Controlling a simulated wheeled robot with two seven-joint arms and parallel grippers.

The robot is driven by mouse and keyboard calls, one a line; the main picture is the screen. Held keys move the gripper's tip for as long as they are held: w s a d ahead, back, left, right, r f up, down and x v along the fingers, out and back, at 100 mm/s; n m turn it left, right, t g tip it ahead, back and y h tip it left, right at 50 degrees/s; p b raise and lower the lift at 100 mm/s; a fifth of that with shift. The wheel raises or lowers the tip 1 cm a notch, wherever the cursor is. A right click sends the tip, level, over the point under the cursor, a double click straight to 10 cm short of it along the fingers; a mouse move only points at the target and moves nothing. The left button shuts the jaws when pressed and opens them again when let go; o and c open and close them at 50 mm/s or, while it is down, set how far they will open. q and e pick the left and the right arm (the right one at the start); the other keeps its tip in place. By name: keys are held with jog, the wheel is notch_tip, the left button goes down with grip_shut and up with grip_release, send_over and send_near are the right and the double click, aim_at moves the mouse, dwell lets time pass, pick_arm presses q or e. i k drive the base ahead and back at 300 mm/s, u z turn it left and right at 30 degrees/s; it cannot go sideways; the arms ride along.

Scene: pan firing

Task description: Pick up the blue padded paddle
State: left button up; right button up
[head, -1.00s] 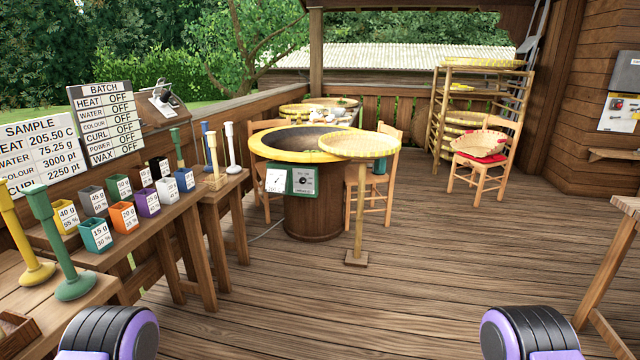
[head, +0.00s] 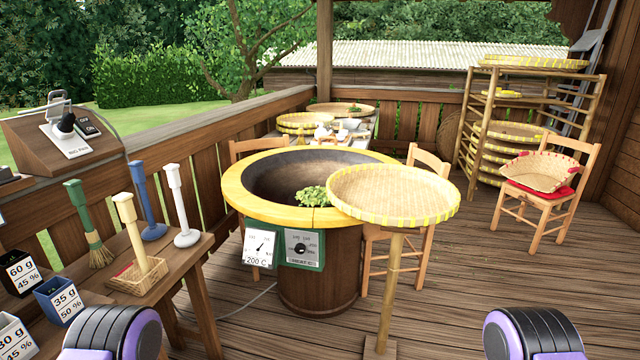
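The blue padded paddle (head: 141,192) stands upright on the wooden bench (head: 190,262) at the left of the head view, its round blue foot down. A white paddle (head: 174,192) of the same shape stands just right of it. A cream-yellow handled tool (head: 131,222) stands in front of it in a small wicker tray, and a green-handled brush (head: 88,222) is to its left. No gripper shows. Only black and purple parts of my arms are at the bottom edge, apart from the paddle.
A round firing pan (head: 245,200) with a yellow rim holds green leaves (head: 312,196). A wicker tray on a stand (head: 392,192) is to its right. Labelled boxes (head: 62,298) sit at the bench's near left. Chairs and a rack (head: 485,115) stand behind.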

aim_at(154, 231)
jog(key=i, duration=0.75)
jog(key=z, duration=1.3)
jog(key=k, duration=0.95)
jog(key=u, duration=1.6)
jog(key=i, duration=0.5)
